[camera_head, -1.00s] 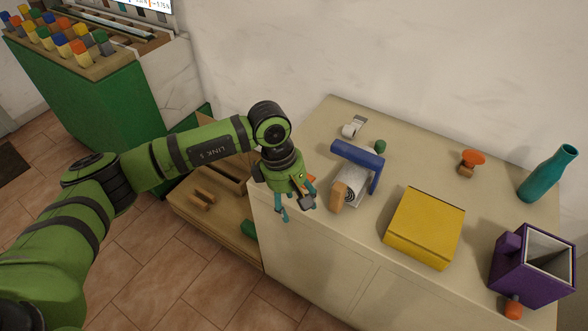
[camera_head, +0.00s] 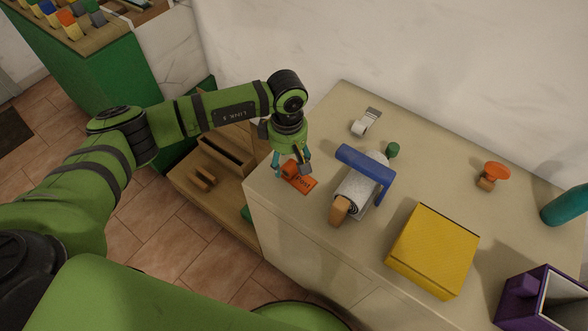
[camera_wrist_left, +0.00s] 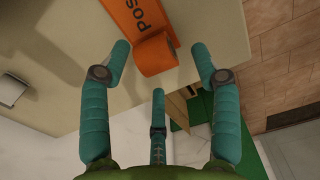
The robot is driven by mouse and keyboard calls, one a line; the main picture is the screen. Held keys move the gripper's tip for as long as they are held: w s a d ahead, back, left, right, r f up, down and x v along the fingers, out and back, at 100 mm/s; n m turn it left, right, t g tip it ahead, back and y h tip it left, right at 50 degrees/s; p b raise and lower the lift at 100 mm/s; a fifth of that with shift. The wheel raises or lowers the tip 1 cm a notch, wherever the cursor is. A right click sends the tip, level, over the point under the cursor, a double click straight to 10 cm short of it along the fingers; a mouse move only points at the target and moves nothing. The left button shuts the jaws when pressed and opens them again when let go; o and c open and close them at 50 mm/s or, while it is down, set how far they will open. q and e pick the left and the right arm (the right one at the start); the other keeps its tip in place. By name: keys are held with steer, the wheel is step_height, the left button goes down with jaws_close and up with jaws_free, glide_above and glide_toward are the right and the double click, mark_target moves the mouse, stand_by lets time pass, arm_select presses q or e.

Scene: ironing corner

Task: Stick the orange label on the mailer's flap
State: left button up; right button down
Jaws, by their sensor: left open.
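The orange label (camera_head: 305,183) lies near the left end of the cream cabinet top, with dark lettering and one end curled up. My left gripper (camera_head: 291,171) is above the label's curled end, with teal fingers apart. In the left wrist view, the curl of the label (camera_wrist_left: 154,55) shows between and beyond the open fingers (camera_wrist_left: 165,62), and nothing is held. The yellow mailer (camera_head: 434,250) lies flat on the cabinet to the right; a crease runs along its near side. My right gripper is not in view.
A blue-barred roll dispenser (camera_head: 362,184) stands between the label and the mailer. Behind are a small grey-white object (camera_head: 366,122), a green knob (camera_head: 393,149) and an orange-topped stamp (camera_head: 493,173).

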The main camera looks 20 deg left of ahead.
arm_select(q)
steer(key=shift+f, duration=0.75)
steer(key=shift+w+f, duration=0.15)
steer(key=shift+f, duration=0.4)
steer(key=c, duration=1)
steer(key=shift+c, duration=0.4)
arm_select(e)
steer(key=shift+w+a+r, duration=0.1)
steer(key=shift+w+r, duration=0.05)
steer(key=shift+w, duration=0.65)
